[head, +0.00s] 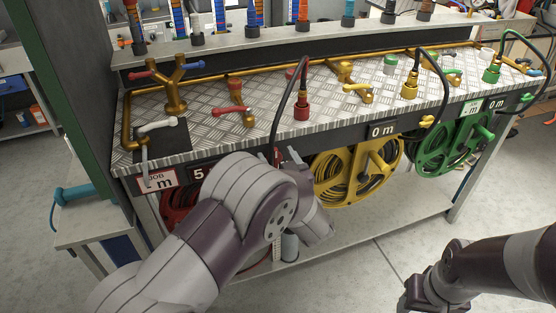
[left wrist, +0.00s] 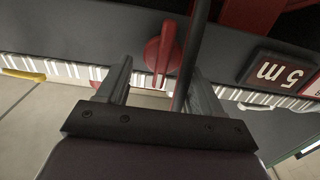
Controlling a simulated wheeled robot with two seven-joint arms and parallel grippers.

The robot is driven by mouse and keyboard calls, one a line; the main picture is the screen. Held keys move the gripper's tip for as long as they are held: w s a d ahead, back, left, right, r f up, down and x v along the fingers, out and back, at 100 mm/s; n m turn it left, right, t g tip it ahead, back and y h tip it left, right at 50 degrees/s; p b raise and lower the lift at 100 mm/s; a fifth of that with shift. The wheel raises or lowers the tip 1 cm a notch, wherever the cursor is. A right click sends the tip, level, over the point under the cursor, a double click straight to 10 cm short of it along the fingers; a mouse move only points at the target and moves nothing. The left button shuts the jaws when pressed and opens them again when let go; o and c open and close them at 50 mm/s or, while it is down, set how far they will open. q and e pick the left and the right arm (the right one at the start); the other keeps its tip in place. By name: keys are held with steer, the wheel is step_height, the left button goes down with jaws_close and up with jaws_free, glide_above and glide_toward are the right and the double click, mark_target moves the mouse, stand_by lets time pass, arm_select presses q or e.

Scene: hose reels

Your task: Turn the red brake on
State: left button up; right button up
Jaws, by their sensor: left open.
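The red brake lever (left wrist: 163,50) hangs from a round red mount on the dark front panel in the left wrist view. In the head view a small red part (head: 276,157) shows at the panel edge, mostly hidden by my arm. The red hose reel (head: 178,205) is largely covered by my left arm. My left gripper (left wrist: 161,76) is open, with the red lever between the lines of its fingers and nothing clamped. A dark hose also runs between the fingers, just right of the lever.
The metal bench (head: 330,110) carries brass pipes and valves, including a red-handled valve (head: 232,115). A red hose coupling (head: 301,107) has a black hose looping down the front. Yellow (head: 352,180) and green (head: 452,150) reels hang to the right. A display (left wrist: 280,72) reads 5 m.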

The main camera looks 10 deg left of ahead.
arm_select(q)
steer(key=c, duration=1)
steer(key=shift+d+r+m+p, duration=0.15)
steer(key=shift+m+p, duration=0.25)
steer(key=shift+p, duration=0.25)
steer(key=shift+w+d+f+m+p, duration=0.2)
steer(key=shift+f+m+p, duration=0.15)
steer(key=shift+m+p, duration=2.2)
steer(key=shift+w+d+f+m+p, duration=0.15)
steer(key=shift+d+f+m+p, duration=0.15)
steer(key=shift+m+p, duration=2.2)
steer(key=shift+w+d+f+m+p, duration=0.15)
steer(key=shift+f+m+p, duration=0.25)
steer(key=shift+m+p, duration=2.1)
steer(key=shift+m+b, duration=0.9)
steer(key=shift+m, duration=0.25)
steer(key=o, duration=1)
